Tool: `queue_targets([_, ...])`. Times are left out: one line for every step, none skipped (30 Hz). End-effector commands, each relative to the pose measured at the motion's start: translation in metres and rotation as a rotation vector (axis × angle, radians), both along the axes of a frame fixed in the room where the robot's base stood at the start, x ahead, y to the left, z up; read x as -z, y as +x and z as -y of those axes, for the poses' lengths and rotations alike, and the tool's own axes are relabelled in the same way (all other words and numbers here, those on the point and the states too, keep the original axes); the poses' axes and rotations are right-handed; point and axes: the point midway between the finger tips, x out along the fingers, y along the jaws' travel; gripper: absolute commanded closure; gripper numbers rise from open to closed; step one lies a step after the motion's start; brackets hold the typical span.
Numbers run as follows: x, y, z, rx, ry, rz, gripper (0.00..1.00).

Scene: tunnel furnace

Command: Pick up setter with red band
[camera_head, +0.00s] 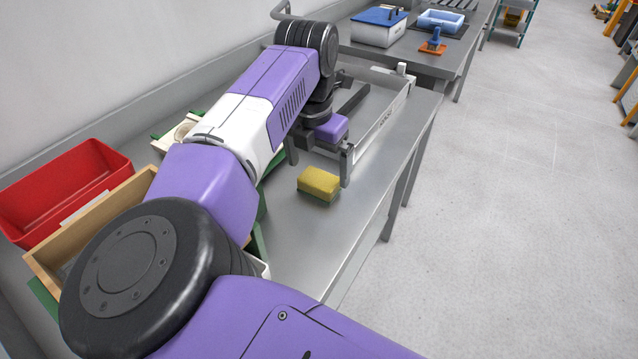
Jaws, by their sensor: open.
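I cannot make out a setter with a red band in this view; my arm covers much of the left part of the bench. My gripper (320,158) is open over the metal bench, its two fingers apart and pointing down. I see nothing held between the fingers. The right finger is close behind a yellow sponge (319,182) with a green underside; I cannot tell whether they touch.
A grey walled tray (382,124) lies behind my gripper. A red bin (62,190) and a wooden box (98,220) stand at left. A blue-lidded box (378,27) stands farther back. The bench's front right (320,238) is bare.

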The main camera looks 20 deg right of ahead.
Motion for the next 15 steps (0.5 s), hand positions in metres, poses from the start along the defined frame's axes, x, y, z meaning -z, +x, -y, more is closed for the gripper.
queue_targets([0.007,0.0,0.001,-0.001,-0.002,-0.003,0.0])
queue_targets([0.011,0.0,0.001,0.0,-0.003,-0.004,0.0])
queue_targets([0.017,0.0,0.001,0.0,-0.004,-0.004,0.0])
queue_targets([0.022,0.0,0.001,0.0,-0.004,-0.004,0.0])
queue_targets([0.027,0.001,0.002,0.0,-0.004,-0.004,0.0])
queue_targets([0.032,0.001,0.002,-0.001,-0.003,-0.003,0.0])
queue_targets([0.035,0.002,0.002,-0.001,-0.003,-0.002,0.0])
queue_targets([0.038,0.002,0.002,-0.001,-0.003,-0.002,0.0])
queue_targets([0.042,0.002,0.003,0.0,-0.003,-0.002,0.0])
queue_targets([0.043,0.002,0.003,0.0,-0.003,-0.002,0.0])
queue_targets([0.044,0.002,0.003,0.0,-0.002,-0.001,0.0])
queue_targets([0.045,0.003,0.003,0.0,-0.001,0.0,0.0])
queue_targets([0.046,0.003,0.003,0.0,-0.001,0.0,0.0])
queue_targets([0.046,0.003,0.003,0.0,-0.001,0.0,0.0])
queue_targets([0.046,0.003,0.003,0.0,-0.001,0.001,0.0])
